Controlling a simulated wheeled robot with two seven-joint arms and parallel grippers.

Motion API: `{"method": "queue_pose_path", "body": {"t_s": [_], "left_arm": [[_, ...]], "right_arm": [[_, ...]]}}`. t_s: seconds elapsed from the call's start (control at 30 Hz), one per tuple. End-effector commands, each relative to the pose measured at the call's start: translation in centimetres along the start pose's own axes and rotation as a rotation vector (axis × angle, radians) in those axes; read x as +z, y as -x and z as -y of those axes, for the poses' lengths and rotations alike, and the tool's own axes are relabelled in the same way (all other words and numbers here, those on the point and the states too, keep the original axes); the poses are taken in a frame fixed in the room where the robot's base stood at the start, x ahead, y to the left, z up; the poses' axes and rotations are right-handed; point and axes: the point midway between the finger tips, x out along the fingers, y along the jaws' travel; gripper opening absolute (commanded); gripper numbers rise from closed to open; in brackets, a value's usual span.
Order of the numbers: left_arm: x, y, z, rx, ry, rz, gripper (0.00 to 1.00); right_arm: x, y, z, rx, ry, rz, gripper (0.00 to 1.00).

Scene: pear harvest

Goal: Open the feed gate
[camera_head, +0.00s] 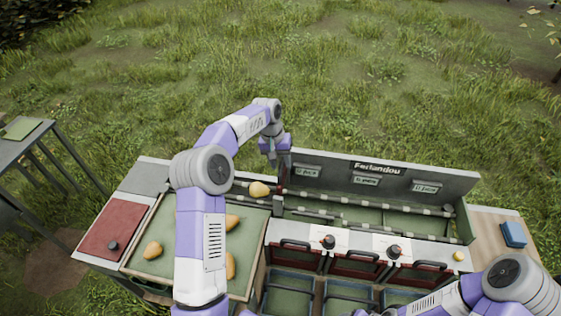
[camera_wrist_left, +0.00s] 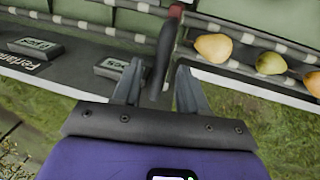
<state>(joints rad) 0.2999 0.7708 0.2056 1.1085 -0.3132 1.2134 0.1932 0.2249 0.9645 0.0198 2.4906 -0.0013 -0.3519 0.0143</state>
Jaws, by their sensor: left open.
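The feed gate seems to be the dark upright lever with a red part (camera_wrist_left: 163,52) in the left wrist view. It stands at the joint between the empty track and the track with pears. My left gripper (camera_wrist_left: 158,90) is open, with one finger on each side of the lever; I cannot tell whether either touches it. In the head view my left gripper (camera_head: 271,158) is at the back of the sorting bench, by the gate, whose details are mostly hidden there. My right arm enters at the lower right, its gripper out of view.
Pears (camera_wrist_left: 213,47) sit in the track beside the gate; one (camera_head: 259,189) shows in the head view. A green tray (camera_head: 180,225) holds more pears. A backboard labelled Ferlandou (camera_head: 420,175) stands behind the track. Red-fronted bins with handles (camera_head: 358,267) line the front. A blue block (camera_head: 513,234) lies at right.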

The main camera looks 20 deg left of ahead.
Motion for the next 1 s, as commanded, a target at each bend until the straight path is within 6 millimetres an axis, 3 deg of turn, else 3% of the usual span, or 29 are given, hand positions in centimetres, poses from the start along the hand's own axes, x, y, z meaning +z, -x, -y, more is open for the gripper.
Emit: {"method": "queue_pose_path", "body": {"t_s": [0.5, 1.0], "left_arm": [[-0.1, 7.1, 0.0, 0.000, 0.000, -0.004, 0.42], [0.0, 7.5, 0.0, 0.000, 0.000, -0.002, 0.42]], "right_arm": [[0.0, 0.4, 0.2, 0.000, 0.000, 0.000, 0.65], [0.0, 0.4, 0.2, 0.000, 0.000, 0.000, 0.65]]}}
